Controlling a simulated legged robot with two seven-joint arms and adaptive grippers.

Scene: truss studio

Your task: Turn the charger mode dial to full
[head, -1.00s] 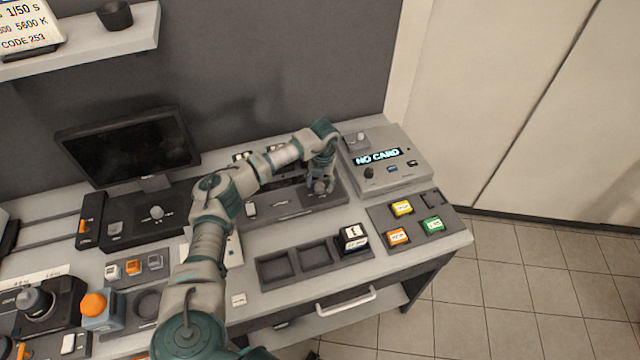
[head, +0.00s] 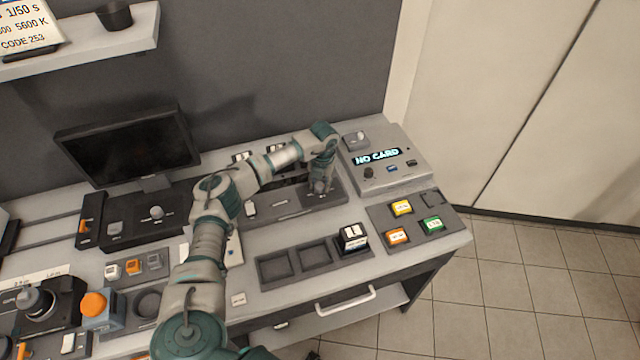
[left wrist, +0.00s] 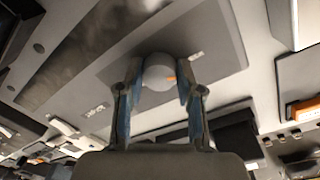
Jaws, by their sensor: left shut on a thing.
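The charger (head: 279,204) is a long dark grey unit on the desk, right of the monitor. My left gripper (head: 320,187) points down over its right end. In the left wrist view the mode dial (left wrist: 158,72) is a round grey knob with an orange mark on its right side. The fingers of my left gripper (left wrist: 158,84) stand on either side of the dial, shut on it. In the head view my gripper hides the dial, and I cannot read the position it points to. My right gripper is not in view.
A console (head: 384,165) reading NO CARD stands right of the charger. In front lie a pad with coloured buttons (head: 414,222) and a tray with square wells (head: 294,268). A monitor (head: 130,146) stands at the left. The floor (head: 510,290) at right is clear.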

